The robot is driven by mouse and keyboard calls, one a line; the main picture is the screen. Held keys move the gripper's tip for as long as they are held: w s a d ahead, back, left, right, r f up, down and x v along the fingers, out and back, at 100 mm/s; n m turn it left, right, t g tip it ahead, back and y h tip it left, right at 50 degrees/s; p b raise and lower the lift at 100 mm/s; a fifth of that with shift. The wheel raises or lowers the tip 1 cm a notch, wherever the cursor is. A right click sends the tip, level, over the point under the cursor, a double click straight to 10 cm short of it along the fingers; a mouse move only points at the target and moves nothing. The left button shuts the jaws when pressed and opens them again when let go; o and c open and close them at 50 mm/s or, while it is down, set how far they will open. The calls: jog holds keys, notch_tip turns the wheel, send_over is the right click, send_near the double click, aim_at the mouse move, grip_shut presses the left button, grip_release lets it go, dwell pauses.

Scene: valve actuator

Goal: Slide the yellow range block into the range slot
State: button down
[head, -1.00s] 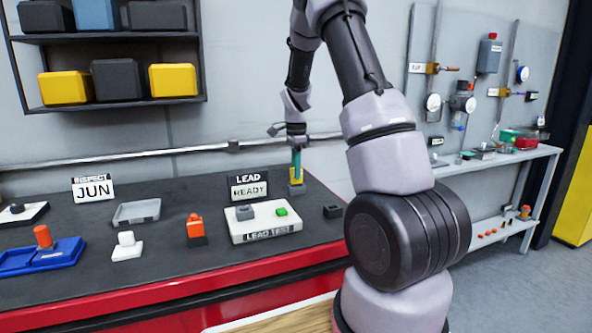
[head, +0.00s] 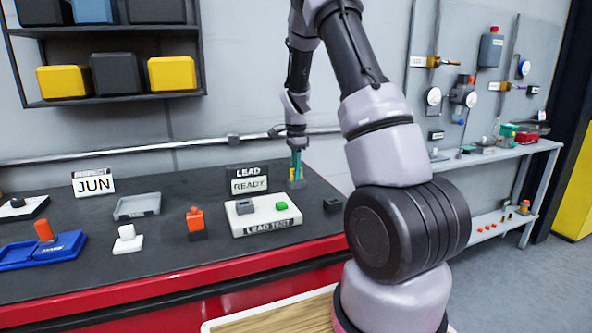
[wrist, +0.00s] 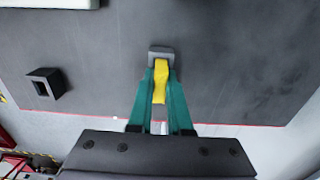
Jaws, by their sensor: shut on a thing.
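My gripper (wrist: 160,82) has teal fingers and is shut on the yellow range block (wrist: 161,78). The block's far end meets a small grey piece (wrist: 161,52) at the fingertips. I cannot tell whether that end is inside the grey piece or just above it. In the head view my gripper (head: 297,165) points down at the back right of the bench, over the grey piece (head: 297,184). The fingers hide most of the yellow block there. A dark block with a square opening (wrist: 45,83) stands apart, left in the wrist view; no label shows which piece is the range slot.
The white LEAD TEST plate (head: 264,218) and the LEAD READY sign (head: 248,180) stand left of my gripper in the head view. The bench's red edge (wrist: 215,122) is close in the wrist view. Bare dark bench top (wrist: 230,60) surrounds the grey piece.

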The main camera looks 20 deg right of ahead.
jog(key=c, duration=0.8)
grip_release()
jog(key=shift+f, duration=0.1)
jog(key=shift+o, duration=0.2)
notch_tip(320, 180, up, 11)
jog(key=shift+f, duration=0.1)
